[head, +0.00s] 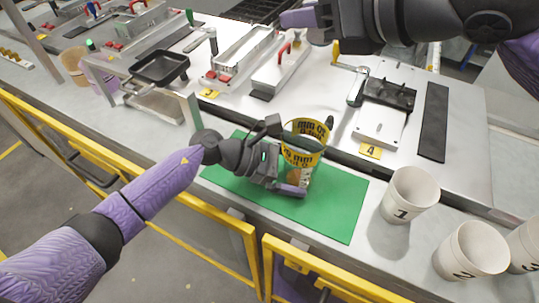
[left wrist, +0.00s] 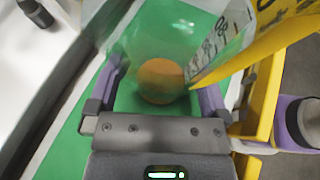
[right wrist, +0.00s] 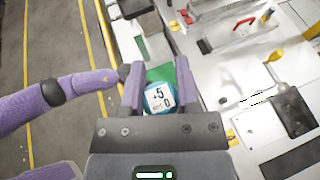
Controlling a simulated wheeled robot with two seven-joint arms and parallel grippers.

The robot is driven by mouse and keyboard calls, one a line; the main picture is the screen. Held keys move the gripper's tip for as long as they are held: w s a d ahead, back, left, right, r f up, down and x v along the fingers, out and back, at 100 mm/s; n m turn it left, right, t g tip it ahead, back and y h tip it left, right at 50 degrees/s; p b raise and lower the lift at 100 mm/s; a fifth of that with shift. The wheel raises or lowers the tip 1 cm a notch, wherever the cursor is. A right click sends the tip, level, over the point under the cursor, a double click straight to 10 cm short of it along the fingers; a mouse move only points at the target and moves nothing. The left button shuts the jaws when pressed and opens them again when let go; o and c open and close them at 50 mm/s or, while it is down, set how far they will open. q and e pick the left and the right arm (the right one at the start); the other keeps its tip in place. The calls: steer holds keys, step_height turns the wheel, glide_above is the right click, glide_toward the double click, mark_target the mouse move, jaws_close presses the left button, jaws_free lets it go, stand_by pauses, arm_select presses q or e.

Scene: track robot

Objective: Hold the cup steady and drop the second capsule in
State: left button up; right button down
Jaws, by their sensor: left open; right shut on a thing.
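A clear cup with a yellow band and black lettering (head: 306,141) stands on the green mat (head: 340,205). My left gripper (head: 284,160) is open at the cup, with a finger on either side. In the left wrist view its fingers (left wrist: 160,97) flank the clear cup wall (left wrist: 165,35), and a round orange thing (left wrist: 160,80) shows between them. I cannot tell whether the fingers touch the cup. My right gripper (right wrist: 158,92) is shut on a blue-and-white capsule (right wrist: 160,99) with printed figures. In the head view the right gripper's purple finger shows at the top, behind the cup; the capsule is not clear there.
White cups numbered 1 (head: 409,196) and 2 (head: 471,250) stand right of the mat, with another cut off at the edge. A black tray (head: 160,66), metal fixtures and a plate behind sign 4 (head: 371,151) line the back. A yellow rail (head: 215,225) runs along the front.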

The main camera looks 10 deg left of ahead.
arm_select(q)
steer(key=shift+d+f, duration=0.1)
steer(key=shift+d, duration=0.15)
steer(key=shift+c, duration=0.3)
steer(key=c, duration=1.2)
steer(key=shift+o, duration=0.2)
arm_select(e)
step_height(320, 180, down, 8)
steer(key=m+t+h, duration=0.4)
steer(key=m+h, duration=0.1)
steer(key=m, duration=0.1)
steer(key=shift+w+d+h, duration=0.3)
steer(key=shift+d, duration=0.1)
steer(key=shift+f, duration=0.1)
